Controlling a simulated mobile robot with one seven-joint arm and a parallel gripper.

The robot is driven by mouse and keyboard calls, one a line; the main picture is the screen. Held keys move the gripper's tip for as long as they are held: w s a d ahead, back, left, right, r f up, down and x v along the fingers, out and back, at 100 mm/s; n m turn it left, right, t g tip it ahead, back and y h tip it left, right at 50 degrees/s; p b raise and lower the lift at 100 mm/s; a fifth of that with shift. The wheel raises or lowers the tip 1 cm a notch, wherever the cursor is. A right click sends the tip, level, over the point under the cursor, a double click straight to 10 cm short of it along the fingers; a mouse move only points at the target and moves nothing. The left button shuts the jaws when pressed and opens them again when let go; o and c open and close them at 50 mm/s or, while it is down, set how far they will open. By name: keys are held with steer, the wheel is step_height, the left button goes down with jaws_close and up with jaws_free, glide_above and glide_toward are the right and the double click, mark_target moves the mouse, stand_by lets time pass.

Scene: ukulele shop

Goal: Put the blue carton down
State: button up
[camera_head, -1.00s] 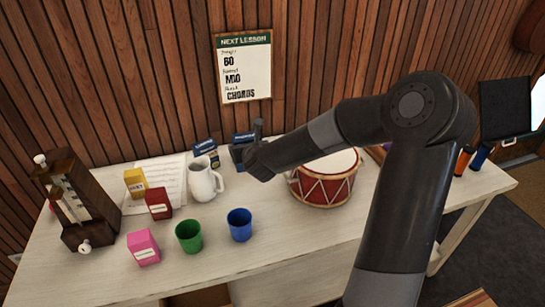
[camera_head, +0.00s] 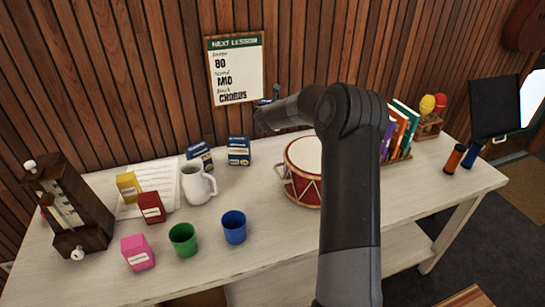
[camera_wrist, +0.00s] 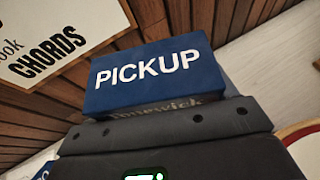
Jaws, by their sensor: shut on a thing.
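A blue carton lettered PICKUP (camera_wrist: 150,75) is held in my gripper and fills the middle of the wrist view. My gripper (camera_head: 266,112) is shut on it, raised above the back of the table near the drum. In the head view only a sliver of blue shows at the gripper, so the held carton is mostly hidden there. Two other blue cartons stand on the table: one (camera_head: 199,156) behind the white pitcher and one (camera_head: 238,151) to its right.
A red drum (camera_head: 303,172) stands right of the cartons, partly behind my arm. The white pitcher (camera_head: 196,186), green cup (camera_head: 183,240), blue cup (camera_head: 234,228), red box (camera_head: 151,207), yellow box (camera_head: 128,186) and pink box (camera_head: 138,253) occupy the left. Table (camera_head: 262,245) is clear right of the blue cup.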

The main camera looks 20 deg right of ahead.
steer(key=shift+w+d+f, duration=0.2)
steer(key=shift+w+f, duration=0.05)
steer(key=shift+f, duration=2.15)
steer(key=shift+w+d+f, duration=0.25)
steer(key=shift+w+f, duration=0.05)
steer(key=shift+f, duration=2.1)
steer(key=shift+w+d+f, duration=0.2)
steer(key=shift+w+f, duration=0.05)
steer(key=shift+f, duration=2.15)
steer(key=shift+f, duration=0.1)
steer(key=o, duration=1.1)
steer(key=shift+o, duration=0.2)
